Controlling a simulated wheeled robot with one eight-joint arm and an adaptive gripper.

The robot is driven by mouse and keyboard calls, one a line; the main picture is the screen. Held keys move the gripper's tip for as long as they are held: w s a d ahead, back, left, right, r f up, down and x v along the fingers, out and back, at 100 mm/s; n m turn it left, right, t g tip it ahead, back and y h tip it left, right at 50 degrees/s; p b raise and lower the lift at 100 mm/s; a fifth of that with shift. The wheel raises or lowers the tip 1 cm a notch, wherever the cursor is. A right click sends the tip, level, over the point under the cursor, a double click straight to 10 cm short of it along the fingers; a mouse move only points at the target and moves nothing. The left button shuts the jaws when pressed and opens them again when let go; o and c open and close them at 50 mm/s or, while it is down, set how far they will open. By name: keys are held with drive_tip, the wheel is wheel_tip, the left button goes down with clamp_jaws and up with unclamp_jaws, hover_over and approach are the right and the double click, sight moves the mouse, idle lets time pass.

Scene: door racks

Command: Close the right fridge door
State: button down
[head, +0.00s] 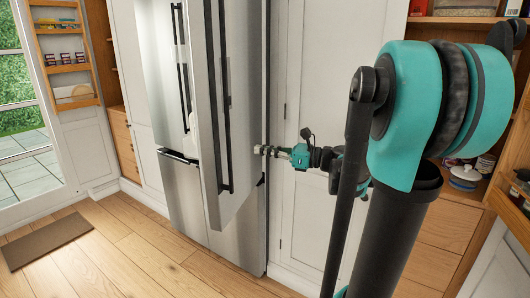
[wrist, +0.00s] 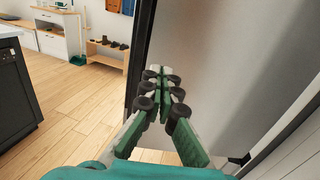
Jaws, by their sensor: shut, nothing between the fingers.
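The right fridge door (head: 244,95) is stainless steel with a long dark vertical handle (head: 225,100). In the head view it stands ajar, swung out from the fridge body. In the wrist view its grey panel (wrist: 225,60) fills the middle and right, with a dark edge along its left. My gripper (head: 260,150) is just right of the door at about the handle's lower half. In the wrist view my gripper (wrist: 161,74) has its fingers together and empty, pointing at the panel. I cannot tell whether the fingertips touch it.
The left fridge door (head: 160,70) is beside it, with lower steel fronts (head: 185,195) below. A white panelled cupboard (head: 320,100) stands right of the fridge. Wooden shelves (head: 465,30) are at the far right. The wood floor (head: 130,250) in front is clear apart from a brown mat (head: 48,243).

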sight(223, 145)
drive_tip(key=x, duration=1.1)
